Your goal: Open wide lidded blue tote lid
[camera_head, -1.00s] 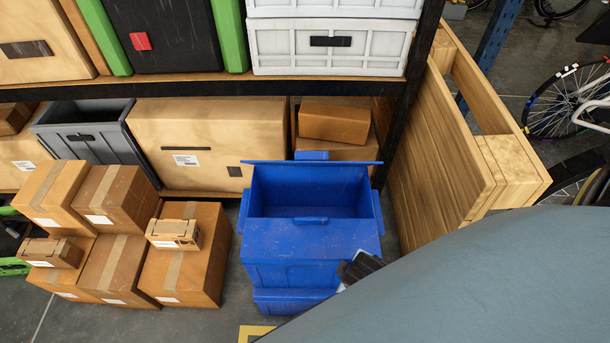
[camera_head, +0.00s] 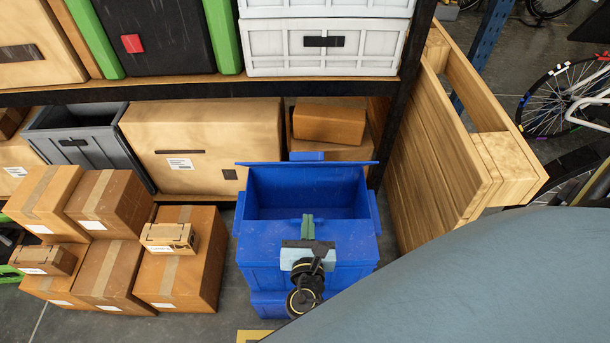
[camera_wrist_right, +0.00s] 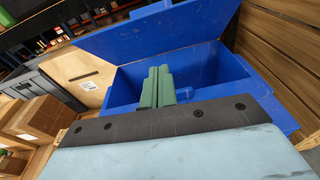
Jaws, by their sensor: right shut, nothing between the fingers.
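The wide blue tote (camera_head: 265,250) stands on the floor in front of the shelf, on top of another blue piece (camera_head: 262,300). Its lid (camera_head: 270,178) is raised at the far side, and the dark blue inside shows. In the right wrist view the lid (camera_wrist_right: 165,30) stands tilted up behind the tote's opening (camera_wrist_right: 205,75). My right gripper (camera_head: 308,224) has its green fingers together and empty, over the tote's near edge. They also show in the right wrist view (camera_wrist_right: 157,82), against the opening; whether they touch the tote I cannot tell. My left gripper is not in view.
Cardboard boxes (camera_head: 180,270) are stacked left of the tote. The shelf (camera_head: 200,92) with a grey bin (camera_head: 85,145) and a large carton (camera_head: 205,145) is behind. A wooden crate (camera_head: 435,150) stands close at the right. Little bare floor shows at the front.

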